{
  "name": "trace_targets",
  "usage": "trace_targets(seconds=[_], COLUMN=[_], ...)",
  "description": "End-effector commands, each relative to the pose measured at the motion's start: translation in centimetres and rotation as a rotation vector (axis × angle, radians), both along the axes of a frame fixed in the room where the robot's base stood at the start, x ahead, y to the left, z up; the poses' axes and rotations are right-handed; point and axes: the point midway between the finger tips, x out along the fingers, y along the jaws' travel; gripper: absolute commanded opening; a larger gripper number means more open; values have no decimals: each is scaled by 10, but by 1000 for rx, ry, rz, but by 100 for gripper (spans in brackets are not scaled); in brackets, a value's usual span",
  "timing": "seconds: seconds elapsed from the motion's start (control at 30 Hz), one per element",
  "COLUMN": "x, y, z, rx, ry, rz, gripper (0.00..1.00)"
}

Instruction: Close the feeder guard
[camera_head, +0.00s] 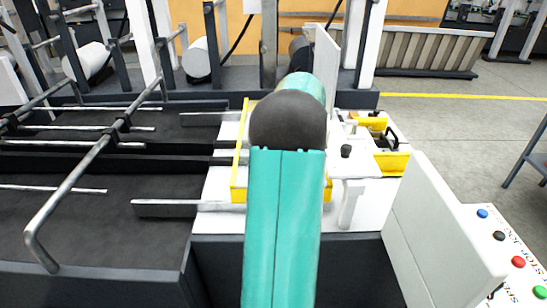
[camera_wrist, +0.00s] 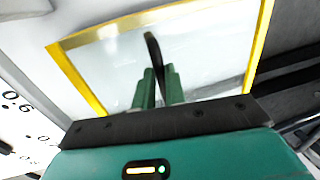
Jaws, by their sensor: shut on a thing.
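The feeder guard (camera_head: 240,160) is a clear panel in a yellow frame, over the white bed of the machine. My arm covers most of it in the head view, so I cannot tell its exact tilt. In the wrist view the guard's yellow frame (camera_wrist: 130,21) surrounds the clear panel, with a black curved handle (camera_wrist: 152,48) on it. My gripper (camera_wrist: 156,75) has its green fingers shut on this handle. In the head view my gripper is hidden behind my arm.
A white upright panel (camera_head: 440,225) and a control panel with coloured buttons (camera_head: 518,262) stand at the right. Dark feeder beds with metal rods (camera_head: 90,165) lie at the left. A yellow-and-white unit (camera_head: 390,160) sits right of the guard.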

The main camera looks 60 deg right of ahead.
Motion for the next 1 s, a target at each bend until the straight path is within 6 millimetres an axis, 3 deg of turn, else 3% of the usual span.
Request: trace_targets(seconds=[0.5, 0.53, 0.63, 1.0], x=[-13, -13, -13, -11], y=[-8, -8, -8, -7], z=[2, 2, 1, 6], rx=[-6, -7, -7, -4], ry=[2, 2, 2, 0], rz=[-3, -3, -4, -1], gripper=[0, 16, 34, 34])
